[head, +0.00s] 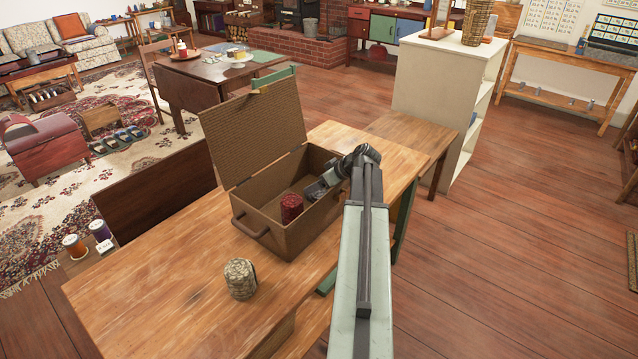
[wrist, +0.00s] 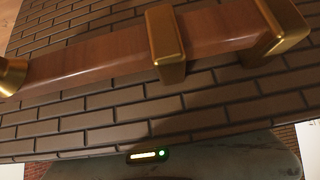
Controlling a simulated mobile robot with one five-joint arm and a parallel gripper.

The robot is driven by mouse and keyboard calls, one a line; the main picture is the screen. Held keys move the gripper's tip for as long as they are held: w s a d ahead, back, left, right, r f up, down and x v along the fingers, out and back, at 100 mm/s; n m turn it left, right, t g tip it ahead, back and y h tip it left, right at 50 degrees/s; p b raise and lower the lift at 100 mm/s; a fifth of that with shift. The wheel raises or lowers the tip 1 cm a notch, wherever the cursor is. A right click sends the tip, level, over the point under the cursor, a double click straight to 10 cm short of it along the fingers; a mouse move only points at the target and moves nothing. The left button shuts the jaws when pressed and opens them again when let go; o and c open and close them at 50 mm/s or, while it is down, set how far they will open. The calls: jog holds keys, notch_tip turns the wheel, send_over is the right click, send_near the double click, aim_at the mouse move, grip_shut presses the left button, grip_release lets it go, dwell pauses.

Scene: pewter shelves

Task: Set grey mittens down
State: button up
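An open brown woven box (head: 262,228) stands on the wooden table, its lid (head: 255,135) raised at the back left. My gripper (head: 318,190) reaches over the box's right rim, its end at or inside the opening. Its fingers are too small and dark to read, and nothing is clearly held. A dark red rounded bundle (head: 291,208) is in the box. A mottled grey-beige bundle (head: 240,278) sits on the table in front of the box; I cannot tell whether it is the grey mittens. The wrist view shows brick-patterned weave (wrist: 105,125) close up, but no fingertips.
In the wrist view a brown bar with brass brackets (wrist: 215,42) crosses the weave. The table (head: 150,285) is clear left of the grey-beige bundle. A cream shelf unit (head: 440,95) stands behind right.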

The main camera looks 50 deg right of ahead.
jog(key=shift+s+r+p, duration=0.15)
jog(key=shift+r+p, duration=0.5)
jog(key=shift+s+r+p, duration=0.15)
jog(key=shift+r+p, duration=0.45)
jog(key=p+v, duration=0.7)
jog(key=v, duration=0.3)
jog(key=shift+s, duration=0.4)
jog(key=shift+d, duration=0.1)
jog(key=shift+r, duration=0.2)
